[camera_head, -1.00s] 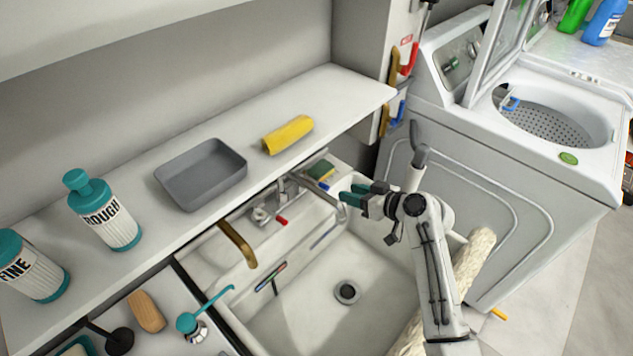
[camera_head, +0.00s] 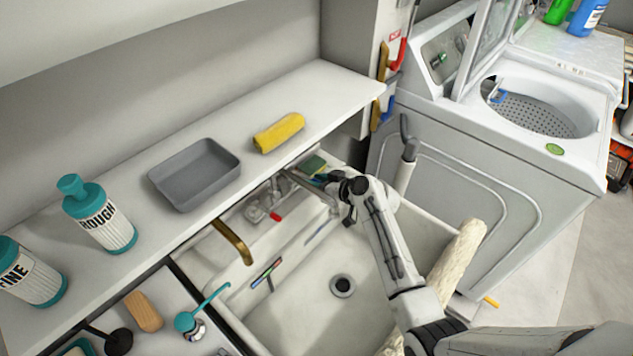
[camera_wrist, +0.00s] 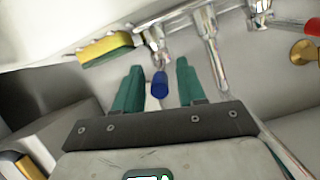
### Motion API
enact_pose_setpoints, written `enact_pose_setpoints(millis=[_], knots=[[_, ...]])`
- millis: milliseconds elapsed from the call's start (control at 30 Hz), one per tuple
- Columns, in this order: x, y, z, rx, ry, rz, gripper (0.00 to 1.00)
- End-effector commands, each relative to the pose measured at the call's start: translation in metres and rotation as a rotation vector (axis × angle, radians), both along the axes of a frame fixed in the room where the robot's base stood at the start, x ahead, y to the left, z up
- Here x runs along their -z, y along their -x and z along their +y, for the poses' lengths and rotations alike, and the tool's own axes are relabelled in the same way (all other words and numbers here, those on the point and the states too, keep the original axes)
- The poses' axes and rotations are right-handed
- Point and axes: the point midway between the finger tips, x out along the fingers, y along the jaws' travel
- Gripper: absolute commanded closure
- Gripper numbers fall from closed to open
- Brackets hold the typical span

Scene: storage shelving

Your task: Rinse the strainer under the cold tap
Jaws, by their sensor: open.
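The chrome tap (camera_head: 268,200) is on the back wall of the white sink (camera_head: 300,310); its spout also shows in the wrist view (camera_wrist: 212,55). The blue cold handle (camera_wrist: 160,84) is in the wrist view, between the two teal fingers of my gripper (camera_wrist: 158,75). The fingers are apart, and I cannot tell whether they touch the handle. In the head view, my gripper (camera_head: 322,180) is at the right end of the tap, partly hidden by my wrist. The red handle (camera_head: 276,216) is left of it. I cannot make out a strainer in either view.
A yellow-green sponge (camera_head: 312,165) lies behind my gripper. A shelf (camera_head: 300,95) above the sink holds a grey tray (camera_head: 195,175), a yellow cloth (camera_head: 279,133) and bottles. A washing machine (camera_head: 470,170) stands right. The sink bowl around the drain (camera_head: 342,286) is open.

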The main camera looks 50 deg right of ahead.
Motion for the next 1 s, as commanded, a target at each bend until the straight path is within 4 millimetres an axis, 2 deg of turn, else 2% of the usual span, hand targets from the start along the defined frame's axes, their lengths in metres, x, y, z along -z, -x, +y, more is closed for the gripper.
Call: enact_pose_setpoints(millis=[67,500,1000], knots=[[-0.0001,0.0001,0.0001,0.0,0.0,0.0,0.6],[0.0,0.0004,0.0001,0.0,0.0,0.001,1.0],[0.0009,0.0003,-0.0004,-0.002,-0.001,0.001,1.0]])
